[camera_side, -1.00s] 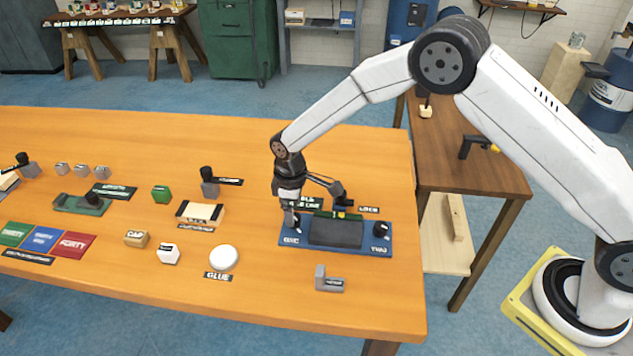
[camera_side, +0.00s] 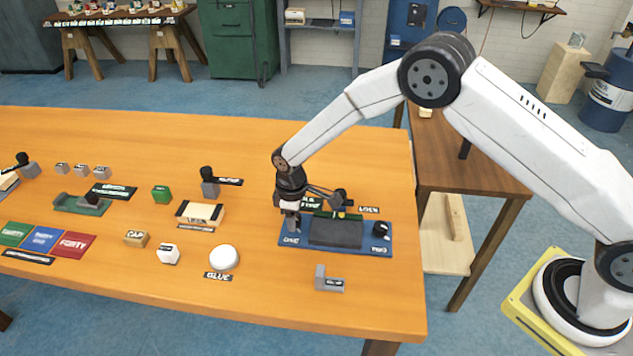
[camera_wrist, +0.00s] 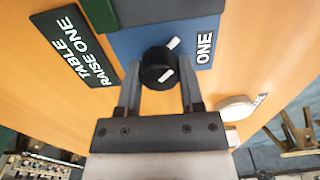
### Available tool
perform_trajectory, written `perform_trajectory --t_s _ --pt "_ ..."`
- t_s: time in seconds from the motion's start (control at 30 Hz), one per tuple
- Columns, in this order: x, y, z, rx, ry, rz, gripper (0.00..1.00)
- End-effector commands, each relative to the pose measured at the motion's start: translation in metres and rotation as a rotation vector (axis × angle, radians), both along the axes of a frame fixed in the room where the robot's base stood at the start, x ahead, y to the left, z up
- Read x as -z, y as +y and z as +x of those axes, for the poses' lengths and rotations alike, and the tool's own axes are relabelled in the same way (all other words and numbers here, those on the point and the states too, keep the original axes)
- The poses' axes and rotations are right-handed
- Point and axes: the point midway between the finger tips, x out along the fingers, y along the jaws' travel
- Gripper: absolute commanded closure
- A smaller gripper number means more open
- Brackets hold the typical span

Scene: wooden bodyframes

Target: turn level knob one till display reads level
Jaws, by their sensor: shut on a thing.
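My gripper (camera_side: 291,226) points down at the left end of the blue base (camera_side: 362,250). In the wrist view my gripper (camera_wrist: 160,92) has its fingers on either side of the black level knob one (camera_wrist: 157,66) and is shut on it. The knob carries a white mark; another white mark lies on the blue base beside it, near the label ONE (camera_wrist: 205,48). A dark grey block (camera_side: 335,233) sits mid-base, with a second black knob (camera_side: 380,230) at the right end. A green strip stands behind the block; my wrist partly covers it, and I cannot read any display.
A black sign reading TABLE RAISE ONE (camera_wrist: 75,45) lies beside the base. A grey bracket (camera_side: 328,281) stands in front, and a white round glue container (camera_side: 224,257) is to the left. Several other blocks and signs fill the table's left side.

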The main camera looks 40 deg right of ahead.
Motion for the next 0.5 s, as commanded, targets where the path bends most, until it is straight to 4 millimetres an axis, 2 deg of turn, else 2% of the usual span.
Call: perform_trajectory --t_s 0.23,0.5 --pt "-0.0002 0.0 -0.0001 0.042 0.002 -0.001 1.0" --pt "-0.0001 -0.0003 -0.0005 0.21 0.004 -0.003 1.0"
